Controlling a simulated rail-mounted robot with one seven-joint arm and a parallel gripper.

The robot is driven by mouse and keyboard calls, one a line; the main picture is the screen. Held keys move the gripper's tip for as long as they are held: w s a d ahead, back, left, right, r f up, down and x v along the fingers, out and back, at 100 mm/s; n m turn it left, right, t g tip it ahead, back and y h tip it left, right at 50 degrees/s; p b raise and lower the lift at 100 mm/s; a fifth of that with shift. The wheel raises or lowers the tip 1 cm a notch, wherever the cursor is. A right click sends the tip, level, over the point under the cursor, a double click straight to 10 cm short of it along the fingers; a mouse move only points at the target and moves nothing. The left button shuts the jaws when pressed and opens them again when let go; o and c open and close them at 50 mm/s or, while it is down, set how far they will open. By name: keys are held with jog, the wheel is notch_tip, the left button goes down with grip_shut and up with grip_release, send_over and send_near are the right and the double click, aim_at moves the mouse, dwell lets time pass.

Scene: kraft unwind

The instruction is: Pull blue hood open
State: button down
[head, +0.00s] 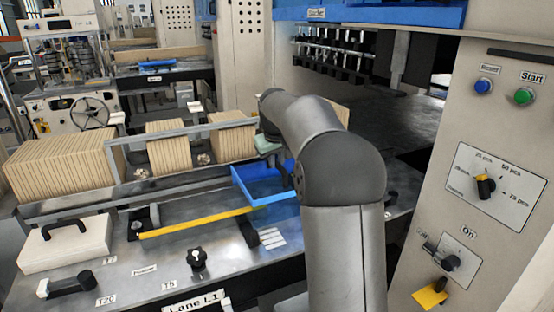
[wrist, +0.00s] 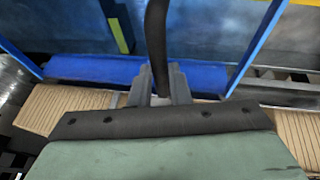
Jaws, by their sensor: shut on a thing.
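The blue hood (head: 268,200) is a blue frame over the machine bed, in the middle of the head view, partly hidden by my arm. In the wrist view its wide blue bar (wrist: 205,76) crosses behind the fingers, with thin blue side rails at left and right. A black curved handle (wrist: 157,45) runs up from between the fingers. My gripper (wrist: 160,88) is shut on this handle. In the head view the fingers are mostly hidden behind my arm. How far the hood is open I cannot tell.
Rows of upright brown kraft stacks (head: 65,165) stand behind a metal rail at left. A yellow bar (head: 195,222) lies in front of the hood. A control panel with knobs (head: 490,185) stands at right. The white box (head: 65,243) sits front left.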

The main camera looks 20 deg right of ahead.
jog(key=c, duration=1.4)
grip_release()
jog(key=shift+o, duration=0.2)
jog(key=shift+r, duration=0.1)
jog(key=b+v, duration=0.1)
jog(key=v, duration=1.6)
jog(key=shift+s, duration=0.2)
jog(key=shift+r, duration=0.1)
jog(key=s+a+f+g, duration=0.1)
jog(key=s+a+f, duration=0.3)
jog(key=s+f, duration=0.6)
jog(key=s+a+f+g+y, duration=0.1)
jog(key=s+a+f, duration=0.4)
jog(key=s+f, duration=0.5)
jog(key=s+a+f+g+y, duration=0.1)
jog(key=s+a+f, duration=0.4)
jog(key=s+f, duration=0.5)
jog(key=shift+s+a+g, duration=0.15)
jog(key=shift+s+g, duration=0.15)
jog(key=shift+s, duration=0.9)
